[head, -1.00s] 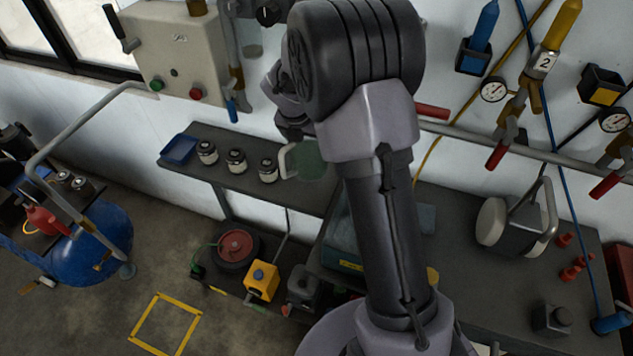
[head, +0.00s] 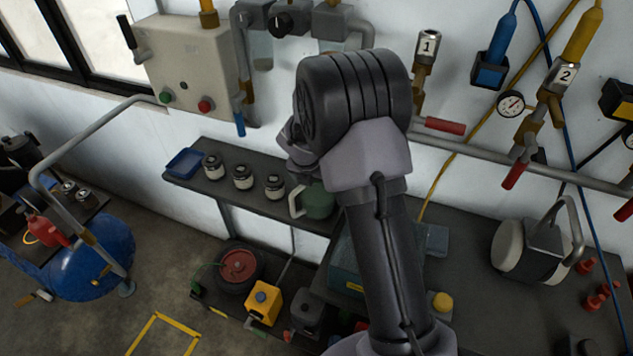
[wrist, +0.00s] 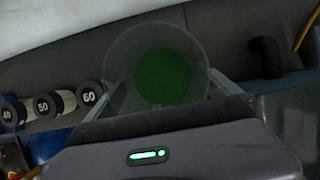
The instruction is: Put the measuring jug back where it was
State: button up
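The measuring jug (head: 320,201) is a see-through green vessel with a pale handle, upright at the right part of the narrow dark wall shelf (head: 240,200), to the right of several weights or jars. My arm partly hides it. In the wrist view the jug (wrist: 160,55) shows from above with green at its bottom, between the two fingers of my gripper (wrist: 168,95). The fingers lie against its sides, so my gripper looks shut on it. Whether its base touches the shelf I cannot tell.
A teal case (head: 345,260) and a workbench (head: 460,270) are at right. Pipes with a red-handled valve (head: 445,126) run along the wall.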

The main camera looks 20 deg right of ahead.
jog(key=s+a+r+m+y+p, duration=0.1)
jog(key=s+a+r+m+p, duration=0.15)
jog(key=s+r+m, duration=0.6)
jog(key=s+a+r+m+p, duration=0.2)
jog(key=s+a+r+m, duration=0.15)
jog(key=r, duration=1.05)
jog(key=s+a+r+m+t+y, duration=0.1)
jog(key=s+a+r+m, duration=0.1)
jog(key=s+m, duration=0.4)
jog(key=s+a+r+m+y, duration=0.1)
jog(key=s+a+m, duration=0.3)
jog(key=s+m, duration=0.3)
jog(key=s+a+r+m+t+y, duration=0.1)
jog(key=s+a+r+m+y, duration=0.1)
jog(key=s+m, duration=0.4)
jog(key=shift+s+a+r+t, duration=0.3)
jog(key=shift+a, duration=0.45)
notch_tip(320, 180, down, 12)
jog(key=b, duration=1.3)
jog(key=shift+f, duration=0.25)
